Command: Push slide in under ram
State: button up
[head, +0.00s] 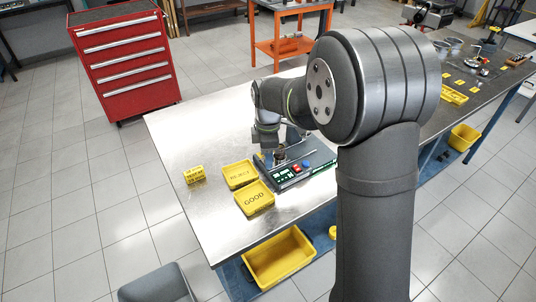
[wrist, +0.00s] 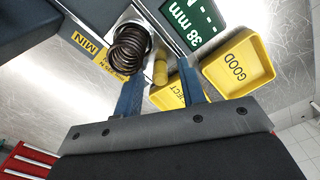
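A dark coil spring (wrist: 130,43) sits on a light metal piece, which looks like the slide, in the wrist view. A yellow knob-like part (wrist: 160,72) lies beside it. My gripper (wrist: 160,78) has two blue fingers spread apart, with the yellow part showing between them and gaps on both sides. A dark block (wrist: 30,45) at upper left may belong to the ram; I cannot tell. In the head view the tester (head: 305,174) stands on the bench with a green display and red and blue buttons. My gripper (head: 267,150) is at its left end, small and partly hidden.
The GOOD tray (head: 255,198) and REJECT tray (head: 240,174) lie left of the tester. A small yellow rack (head: 194,174) stands farther left on the bench (head: 195,210). The bench's left part is mostly bare.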

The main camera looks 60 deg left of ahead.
aim_at(282, 148)
grip_shut()
jog(key=shift+w, duration=2.4)
grip_release()
jog(key=shift+r, duration=0.1)
notch_tip(282, 148, up, 17)
jog(key=shift+r, duration=0.15)
jog(key=shift+s, duration=0.1)
